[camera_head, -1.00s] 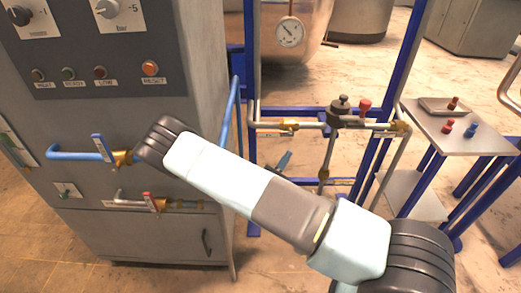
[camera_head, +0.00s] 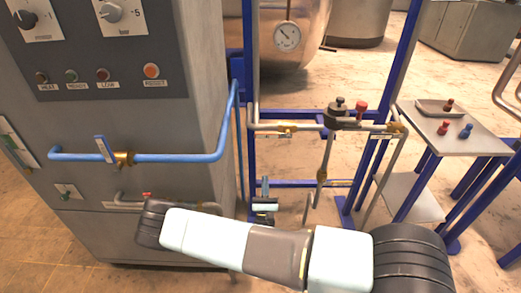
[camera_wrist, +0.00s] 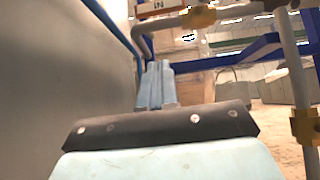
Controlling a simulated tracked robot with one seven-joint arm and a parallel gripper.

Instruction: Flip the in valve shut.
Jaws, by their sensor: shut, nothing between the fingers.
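A brass valve (camera_head: 287,128) sits on the left part of the horizontal pipe in the head view, with a small label under it too small to read. In the wrist view a brass fitting (camera_wrist: 200,17) shows on a pipe at the top, beside a tag that seems to read "IN" (camera_wrist: 160,6). I cannot make out the valve's handle position. My gripper (camera_head: 264,187) points up below and a little left of that brass valve, apart from it. Its fingers (camera_wrist: 156,82) are together and empty in the wrist view.
The grey cabinet (camera_head: 120,125) with a blue pipe (camera_head: 185,157) and blue lever (camera_head: 104,149) stands close on the left. Blue frame posts (camera_head: 249,60) and a slanting pipe (camera_head: 323,160) are near my gripper. A small side table (camera_head: 455,140) stands right.

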